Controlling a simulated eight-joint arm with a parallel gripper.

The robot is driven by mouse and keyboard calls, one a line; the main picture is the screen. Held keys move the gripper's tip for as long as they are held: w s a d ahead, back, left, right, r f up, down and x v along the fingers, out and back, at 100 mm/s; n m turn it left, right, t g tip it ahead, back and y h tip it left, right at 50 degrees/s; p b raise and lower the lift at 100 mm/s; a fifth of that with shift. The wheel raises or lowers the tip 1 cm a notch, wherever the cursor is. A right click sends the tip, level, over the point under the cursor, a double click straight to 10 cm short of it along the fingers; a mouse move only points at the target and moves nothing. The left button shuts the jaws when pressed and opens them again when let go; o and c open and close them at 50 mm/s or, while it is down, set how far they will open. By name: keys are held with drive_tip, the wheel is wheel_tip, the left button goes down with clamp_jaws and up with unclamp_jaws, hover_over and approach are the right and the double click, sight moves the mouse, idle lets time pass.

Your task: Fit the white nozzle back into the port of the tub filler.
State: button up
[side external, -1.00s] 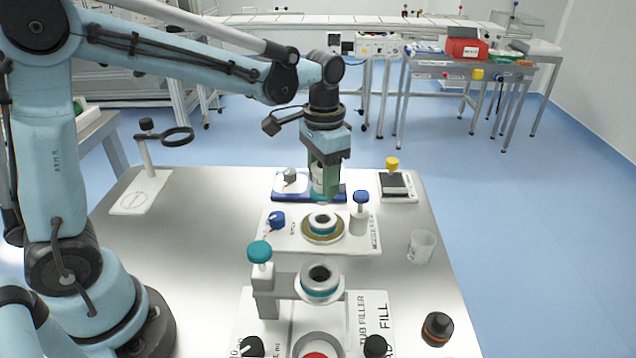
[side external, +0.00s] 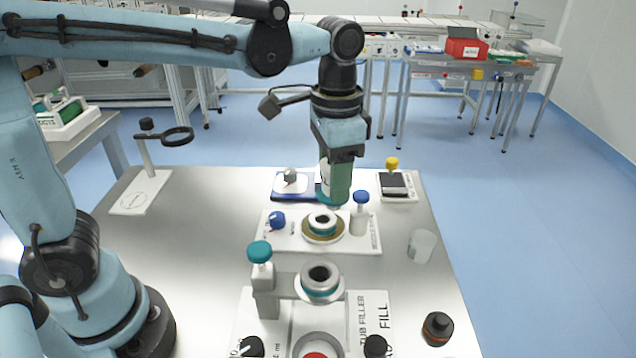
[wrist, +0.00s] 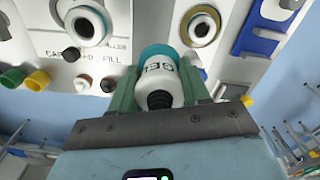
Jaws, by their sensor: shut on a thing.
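The white nozzle (wrist: 160,82) is a white body with dark lettering, a teal collar and a black ribbed end. My gripper (side external: 335,192) has its green jaws shut on it, one on each side in the wrist view (wrist: 165,90). The port is apart from the nozzle.
A second station (side external: 362,244) with a similar ringed opening (side external: 322,222) lies between my gripper and the tub filler. A teal-topped post (side external: 260,253) stands left of the port, a blue-topped post (side external: 361,198) near my jaws. A clear cup (side external: 422,246) and black jar (side external: 437,327) stand right.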

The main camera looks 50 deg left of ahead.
drive_tip(key=s+d+r+m, duration=0.3)
drive_tip(key=s+d, duration=0.3)
drive_tip(key=s, duration=0.3)
drive_tip(key=shift+d+r+m, duration=0.3)
drive_tip(key=shift+d+r, duration=0.05)
drive_tip(key=shift+r, duration=0.5)
drive_tip(key=shift+s+f, duration=0.1)
drive_tip(key=shift+f, duration=2.7)
drive_tip(key=shift+f, duration=1.9)
drive_tip(key=o, duration=1.4)
